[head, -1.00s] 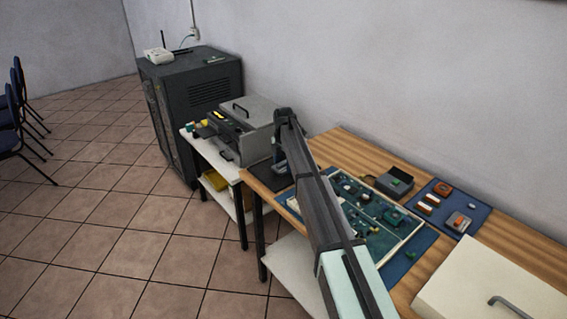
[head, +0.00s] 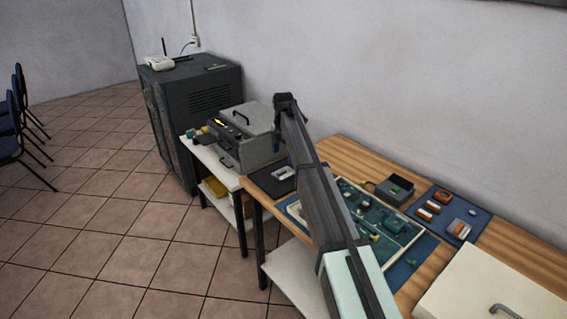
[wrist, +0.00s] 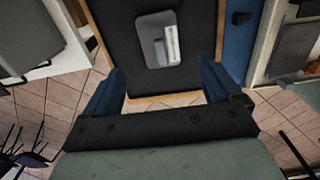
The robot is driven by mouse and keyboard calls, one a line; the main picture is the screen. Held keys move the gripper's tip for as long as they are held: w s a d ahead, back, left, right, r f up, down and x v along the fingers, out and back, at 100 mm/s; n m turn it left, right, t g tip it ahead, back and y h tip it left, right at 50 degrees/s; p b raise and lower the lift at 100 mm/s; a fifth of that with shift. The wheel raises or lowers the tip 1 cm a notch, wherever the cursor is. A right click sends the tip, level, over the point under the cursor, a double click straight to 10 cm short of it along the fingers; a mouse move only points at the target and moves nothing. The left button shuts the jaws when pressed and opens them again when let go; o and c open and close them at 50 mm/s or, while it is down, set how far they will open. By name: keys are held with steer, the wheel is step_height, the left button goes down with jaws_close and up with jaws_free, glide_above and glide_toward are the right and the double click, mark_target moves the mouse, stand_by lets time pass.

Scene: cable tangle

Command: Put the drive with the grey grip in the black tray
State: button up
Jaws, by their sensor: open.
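A light grey drive with a darker grey grip and a white label (wrist: 160,22) lies flat on the black tray (wrist: 206,30), ahead of my fingertips in the wrist view. In the head view the same pale drive (head: 283,173) shows on the black tray (head: 260,179) at the left end of the wooden table. My gripper (wrist: 160,88) is open with nothing between its fingers. It is apart from the drive and above the tray's near side. In the head view my arm hides part of the table and most of the gripper.
A green board (head: 395,222) with several small parts lies right of my arm. Beyond it are an open dark box (head: 394,190) and a blue mat (head: 475,211) with orange and grey pieces. A metal case (head: 262,150) stands left of the tray. A white lid-like box (head: 480,285) is front right.

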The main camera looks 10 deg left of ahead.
steer(key=shift+r, duration=1.9)
steer(key=shift+a, duration=0.1)
